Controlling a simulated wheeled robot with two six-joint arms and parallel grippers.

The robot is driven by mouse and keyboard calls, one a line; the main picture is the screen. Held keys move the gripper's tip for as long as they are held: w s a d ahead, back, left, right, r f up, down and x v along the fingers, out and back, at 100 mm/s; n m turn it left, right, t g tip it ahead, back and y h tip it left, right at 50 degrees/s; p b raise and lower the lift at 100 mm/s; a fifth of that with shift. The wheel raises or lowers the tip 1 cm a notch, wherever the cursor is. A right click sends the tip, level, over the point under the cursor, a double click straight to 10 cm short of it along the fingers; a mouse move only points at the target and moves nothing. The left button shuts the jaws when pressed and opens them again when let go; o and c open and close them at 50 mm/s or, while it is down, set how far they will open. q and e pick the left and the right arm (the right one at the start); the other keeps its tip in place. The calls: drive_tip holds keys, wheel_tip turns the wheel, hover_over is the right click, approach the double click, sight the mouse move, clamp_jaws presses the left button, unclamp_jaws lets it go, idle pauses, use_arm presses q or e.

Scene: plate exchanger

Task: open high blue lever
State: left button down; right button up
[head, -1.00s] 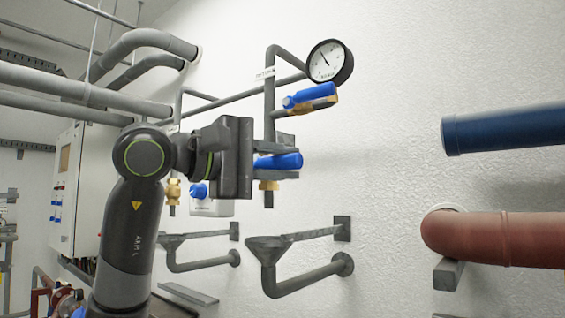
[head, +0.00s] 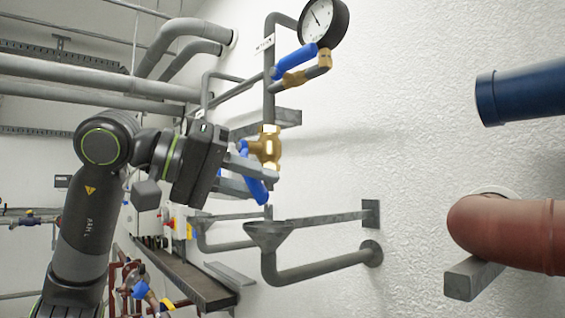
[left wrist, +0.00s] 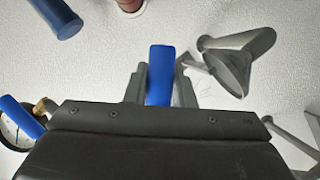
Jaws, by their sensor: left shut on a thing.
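A blue lever (head: 258,190) hangs steeply down from a brass valve (head: 267,147) on the vertical grey pipe. My left gripper (head: 262,181) is shut on this lever, with its fingers on both sides of it. In the left wrist view the lever (left wrist: 160,75) stands between the two fingers (left wrist: 160,88), and its free end sticks out past them. A second blue lever (head: 294,62) sits higher, just below the round gauge (head: 324,22), beside a brass fitting; nothing touches it. My right gripper is in neither view.
A grey funnel (head: 268,235) with its drain pipe is below the held lever. A dark blue pipe (head: 520,95) and a red pipe (head: 505,228) come in at the right. Grey pipes (head: 90,75) run behind my left arm. The white wall between is clear.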

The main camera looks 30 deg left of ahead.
use_arm(q)
drive_tip(key=shift+a+f+m, duration=0.2)
drive_tip(key=shift+f+m, duration=0.05)
drive_tip(key=shift+m, duration=0.15)
drive_tip(key=shift+w+a+f+y+p, duration=0.1)
drive_tip(key=shift+a+f+y+p, duration=0.1)
drive_tip(key=shift+y+p, duration=0.2)
drive_tip(key=a+m, duration=0.1)
drive_tip(key=f+m+y+p, duration=0.1)
drive_tip(key=shift+w+a+m, duration=0.3)
drive_tip(key=shift+w+a, duration=0.05)
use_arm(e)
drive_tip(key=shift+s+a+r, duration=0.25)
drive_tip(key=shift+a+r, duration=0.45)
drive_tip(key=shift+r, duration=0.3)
use_arm(q)
drive_tip(key=shift+f, duration=0.1)
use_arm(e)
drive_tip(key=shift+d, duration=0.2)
use_arm(q)
drive_tip(key=c, duration=1.2)
unclamp_jaws()
drive_tip(key=shift+a, duration=0.1)
